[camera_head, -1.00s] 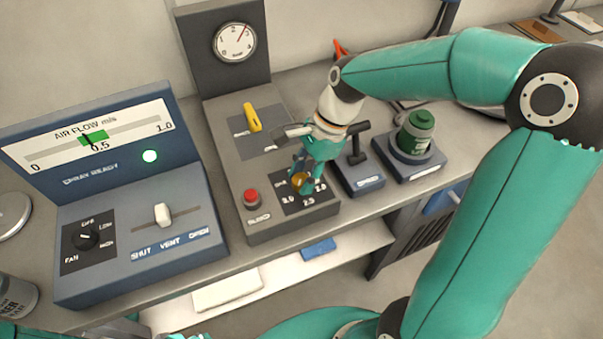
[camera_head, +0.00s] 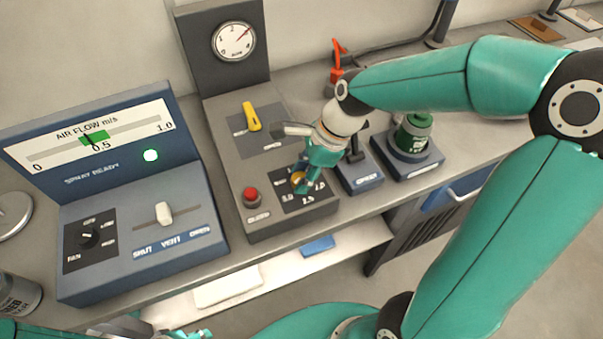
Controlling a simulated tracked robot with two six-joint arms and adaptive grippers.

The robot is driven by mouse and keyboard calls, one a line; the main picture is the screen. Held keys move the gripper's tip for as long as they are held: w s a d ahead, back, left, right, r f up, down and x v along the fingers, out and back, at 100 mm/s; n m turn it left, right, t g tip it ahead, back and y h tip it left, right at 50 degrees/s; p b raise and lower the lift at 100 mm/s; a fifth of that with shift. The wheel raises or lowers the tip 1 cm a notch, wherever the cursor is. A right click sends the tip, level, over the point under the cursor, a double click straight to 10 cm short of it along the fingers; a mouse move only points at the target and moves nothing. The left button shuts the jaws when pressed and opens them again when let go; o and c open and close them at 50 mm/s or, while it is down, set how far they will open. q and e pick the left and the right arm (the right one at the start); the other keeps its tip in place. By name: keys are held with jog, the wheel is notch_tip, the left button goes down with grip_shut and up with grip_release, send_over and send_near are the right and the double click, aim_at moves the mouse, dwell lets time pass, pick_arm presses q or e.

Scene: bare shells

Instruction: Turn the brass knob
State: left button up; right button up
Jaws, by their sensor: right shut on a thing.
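The brass knob (camera_head: 298,179) sits on a dark square dial plate with printed numbers, at the front of the grey gauge panel (camera_head: 240,215). My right gripper (camera_head: 301,183) reaches down from the upper right and is shut on the brass knob. Its fingers hide part of the knob and of the dial, so any pointer mark cannot be made out. My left gripper (camera_head: 190,335) shows only as a small piece at the bottom edge, and its jaws cannot be made out.
Near the knob are a red button (camera_head: 250,194), a yellow lever (camera_head: 251,116) and a round gauge (camera_head: 234,42). A black-handled switch box (camera_head: 362,178) and a green canister (camera_head: 414,130) stand to the right. The blue air flow console (camera_head: 140,230) stands left.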

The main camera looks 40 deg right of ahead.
jog(key=o, duration=1.1)
jog(key=shift+w, duration=0.15)
jog(key=shift+o, duration=0.2)
jog(key=v, duration=1.2)
